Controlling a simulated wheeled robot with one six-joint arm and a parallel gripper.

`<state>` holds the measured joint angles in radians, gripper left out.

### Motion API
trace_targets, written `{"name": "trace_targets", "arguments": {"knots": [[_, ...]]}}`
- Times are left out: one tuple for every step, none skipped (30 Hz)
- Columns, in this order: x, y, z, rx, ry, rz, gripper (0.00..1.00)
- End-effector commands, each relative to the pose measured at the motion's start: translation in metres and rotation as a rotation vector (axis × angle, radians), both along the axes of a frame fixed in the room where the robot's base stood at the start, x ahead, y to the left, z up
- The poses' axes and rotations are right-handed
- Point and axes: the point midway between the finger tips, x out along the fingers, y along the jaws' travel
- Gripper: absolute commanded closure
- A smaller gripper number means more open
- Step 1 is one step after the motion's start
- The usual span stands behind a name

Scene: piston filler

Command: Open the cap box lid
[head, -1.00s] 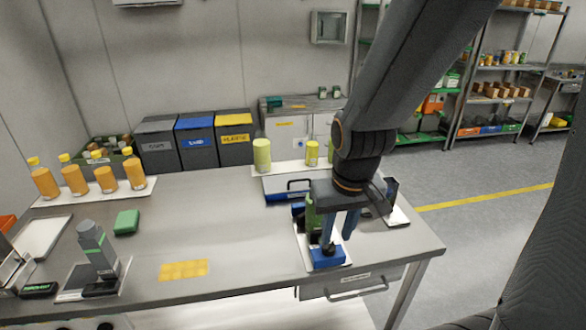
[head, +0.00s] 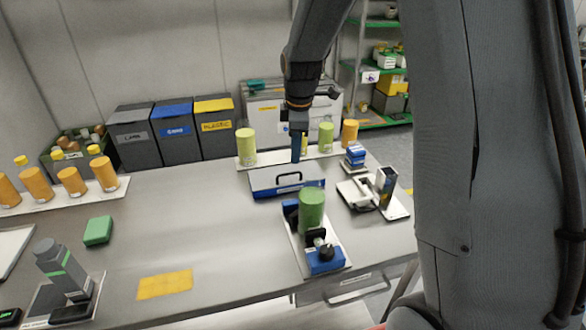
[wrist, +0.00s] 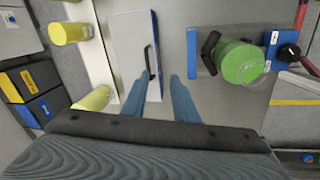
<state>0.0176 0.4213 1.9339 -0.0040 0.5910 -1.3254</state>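The cap box (head: 270,187) is a low box with a pale lid, a blue front and a black handle (head: 289,177) on the lid. It stands on the bench and its lid lies shut. My gripper (head: 297,156) points down just above the box, near the handle. In the wrist view, my gripper (wrist: 157,84) has its two blue fingers apart with nothing between them. The cap box lid (wrist: 128,45) shows there beyond the fingers, with the handle (wrist: 152,62) close ahead of the gap. I cannot tell the exact height above the handle.
A fixture with a green cylinder (head: 311,208) and a blue block (head: 325,260) stands in front of the box. Light green containers (head: 246,146) stand on a white strip behind it. A clamp device (head: 365,190) is to the right.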

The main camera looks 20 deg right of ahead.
Motion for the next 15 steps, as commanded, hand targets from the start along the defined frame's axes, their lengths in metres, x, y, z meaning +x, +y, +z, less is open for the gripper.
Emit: {"name": "trace_targets", "arguments": {"knots": [[0.011, -0.001, -0.008, -0.012, 0.002, 0.067, 0.74], [0.016, -0.001, -0.011, -0.019, 0.001, 0.105, 0.74], [0.022, -0.002, -0.014, -0.026, 0.001, 0.149, 0.74], [0.026, -0.002, -0.016, -0.031, 0.001, 0.176, 0.74], [0.029, -0.002, -0.018, -0.035, 0.000, 0.200, 0.74], [0.031, -0.003, -0.020, -0.038, 0.000, 0.224, 0.74], [0.033, -0.003, -0.021, -0.041, 0.001, 0.238, 0.74], [0.034, -0.003, -0.022, -0.043, 0.001, 0.247, 0.74], [0.035, -0.003, -0.024, -0.044, 0.000, 0.256, 0.74], [0.036, -0.003, -0.026, -0.044, 0.001, 0.260, 0.74], [0.037, -0.003, -0.028, -0.045, 0.001, 0.262, 0.74], [0.037, -0.003, -0.032, -0.045, 0.003, 0.262, 0.74], [0.037, -0.003, -0.035, -0.045, 0.003, 0.262, 0.74], [0.038, -0.003, -0.039, -0.045, 0.002, 0.262, 0.74], [0.039, -0.003, -0.045, -0.045, 0.003, 0.261, 0.74]]}}
